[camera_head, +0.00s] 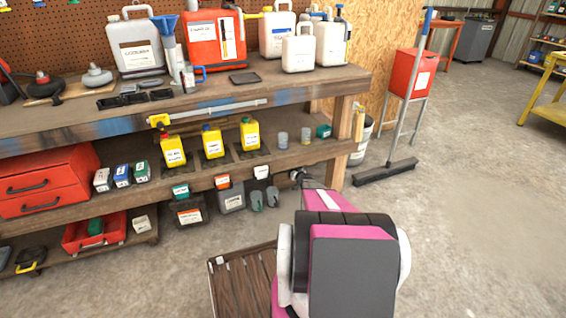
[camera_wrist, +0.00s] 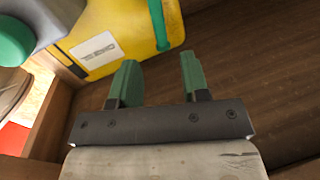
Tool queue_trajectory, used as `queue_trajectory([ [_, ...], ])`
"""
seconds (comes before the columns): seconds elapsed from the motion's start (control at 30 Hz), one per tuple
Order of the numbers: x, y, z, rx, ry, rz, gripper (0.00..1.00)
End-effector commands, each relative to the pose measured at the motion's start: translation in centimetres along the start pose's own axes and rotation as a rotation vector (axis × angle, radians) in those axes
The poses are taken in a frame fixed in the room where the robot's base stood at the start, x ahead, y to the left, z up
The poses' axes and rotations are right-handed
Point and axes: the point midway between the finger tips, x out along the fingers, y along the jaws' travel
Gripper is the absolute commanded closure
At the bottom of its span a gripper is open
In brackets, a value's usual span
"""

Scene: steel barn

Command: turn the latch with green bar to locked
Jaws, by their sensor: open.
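My gripper (camera_wrist: 159,62) is open, with two green fingers apart and nothing between them in the wrist view. In the head view its dark end (camera_head: 297,175) is at the front of the bench's lower shelf, partly hidden by my arm. A green bar (camera_wrist: 157,25) lies along the right side of a yellow body (camera_wrist: 122,38) with a white label, just beyond the fingertips. The bar appears apart from the fingers. I cannot tell whether this bar is the latch's, nor its lock state. No latch with a green bar is clearly visible in the head view.
A grey container with a round green cap (camera_wrist: 14,42) is left of the yellow body. Yellow bottles (camera_head: 213,141) and small boxes line the wooden shelf (camera_head: 160,208). A wooden crate (camera_head: 240,268) and a broom (camera_head: 385,171) are nearby.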

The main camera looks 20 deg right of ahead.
Motion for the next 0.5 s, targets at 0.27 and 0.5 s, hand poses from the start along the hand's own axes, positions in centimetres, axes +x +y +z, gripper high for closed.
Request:
queue_trajectory([
  [0.27, 5.0, 0.1, 0.2, -0.001, 0.0, 0.0, 0.58],
  [0.5, 8.3, 0.1, 0.1, -0.001, 0.0, 0.001, 0.58],
])
